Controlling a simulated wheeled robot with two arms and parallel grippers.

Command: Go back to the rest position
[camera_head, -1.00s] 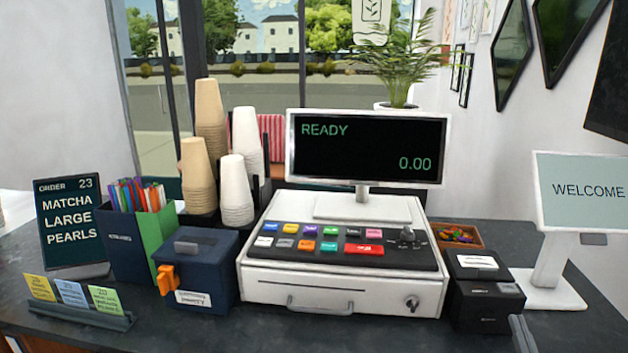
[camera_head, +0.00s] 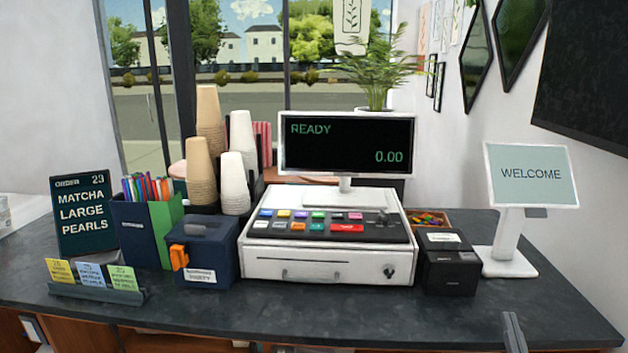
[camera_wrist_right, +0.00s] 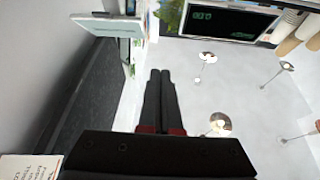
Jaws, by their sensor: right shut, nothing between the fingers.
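My right gripper (camera_head: 514,334) shows only as a small grey tip at the bottom right of the head view, in front of the counter's front edge. In the right wrist view its two dark fingers (camera_wrist_right: 160,78) are together with nothing between them. My left gripper is in neither view. The cash register (camera_head: 326,262) stands on the dark counter (camera_head: 390,312), its display (camera_head: 346,145) reading READY and 0.00.
The counter holds an order sign (camera_head: 84,212), a straw box (camera_head: 146,228), a blue box (camera_head: 206,252), stacked cups (camera_head: 236,184), a black printer (camera_head: 448,264) and a WELCOME screen (camera_head: 530,174). The counter's front strip at the right is bare.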

